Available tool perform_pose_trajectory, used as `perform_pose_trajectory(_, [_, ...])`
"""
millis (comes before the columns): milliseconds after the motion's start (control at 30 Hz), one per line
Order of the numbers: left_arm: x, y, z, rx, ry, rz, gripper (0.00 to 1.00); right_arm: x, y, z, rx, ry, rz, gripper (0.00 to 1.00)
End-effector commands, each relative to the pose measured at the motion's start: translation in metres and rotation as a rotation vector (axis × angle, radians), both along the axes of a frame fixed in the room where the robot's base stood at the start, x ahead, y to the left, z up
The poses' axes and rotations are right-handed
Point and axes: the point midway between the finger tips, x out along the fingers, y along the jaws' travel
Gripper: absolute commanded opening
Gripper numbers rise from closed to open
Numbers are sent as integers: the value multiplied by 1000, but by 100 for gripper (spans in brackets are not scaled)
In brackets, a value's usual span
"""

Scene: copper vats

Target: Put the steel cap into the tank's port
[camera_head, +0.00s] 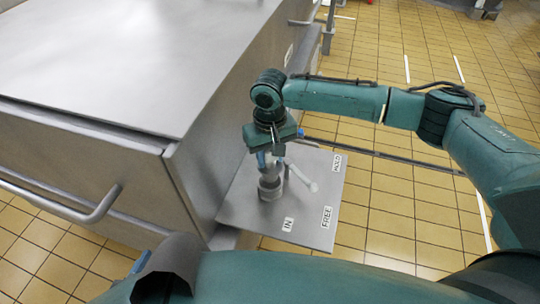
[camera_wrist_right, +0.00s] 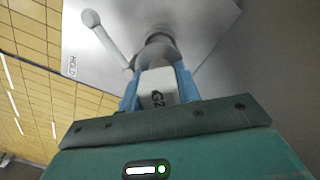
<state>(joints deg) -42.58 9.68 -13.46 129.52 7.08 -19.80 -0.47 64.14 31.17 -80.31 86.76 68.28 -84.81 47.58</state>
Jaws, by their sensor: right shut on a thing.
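My right gripper (camera_head: 268,162) points down over the tank's plate, its blue fingers shut on a pale block marked G2 (camera_wrist_right: 158,88), which looks like the steel cap's grip. The fingers hide much of the cap in the head view. Just below is the grey round port (camera_head: 270,189), with the cap at or over its mouth; I cannot tell how deep it sits. The port also shows beyond the fingers in the wrist view (camera_wrist_right: 158,48). A pale lever with a ball end (camera_head: 304,179) sticks out to its right. My left gripper shows at most as a blue sliver at the lower left.
The metal plate (camera_head: 240,210) carries labels IN, FREE and HOLD along its outer side. A large steel cabinet (camera_head: 130,60) with a bar handle (camera_head: 85,212) stands close on the left. Tiled floor (camera_head: 395,215) lies open to the right.

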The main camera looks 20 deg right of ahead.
Motion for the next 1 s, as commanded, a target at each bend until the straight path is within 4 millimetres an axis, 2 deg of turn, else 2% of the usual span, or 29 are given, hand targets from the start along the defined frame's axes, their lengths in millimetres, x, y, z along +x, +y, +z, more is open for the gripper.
perform_pose_trajectory(567, [0,3,2,0,-22,6,58,0,0,-4,1,-2,0,5])
perform_pose_trajectory(1000, [0,3,-1,1,-20,6,58,1,1,-16,2,-2,-1,5])
